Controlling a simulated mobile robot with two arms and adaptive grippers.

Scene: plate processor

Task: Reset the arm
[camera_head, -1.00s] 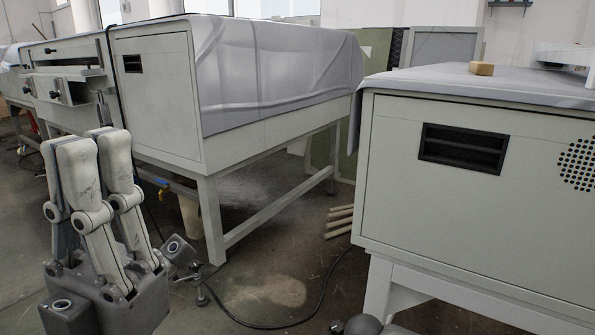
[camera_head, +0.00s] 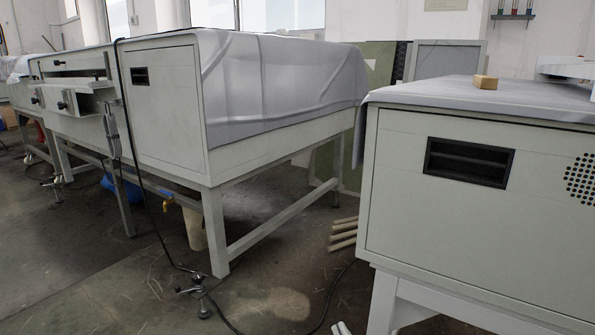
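My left gripper and arm are out of view. Small pale tips at the bottom edge look like part of my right gripper (camera_head: 341,328). Only a sliver of them shows, too little to tell whether it is open or shut or holds anything. They appear in front of the floor, left of the near cabinet's leg.
A grey cabinet (camera_head: 440,210) stands close on the right, with a small tan block (camera_head: 486,82) on its covered top. A cloth-draped machine (camera_head: 165,110) on legs stands at the left. A black cable (camera_head: 150,215) runs down to the floor. Open floor lies at the lower left.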

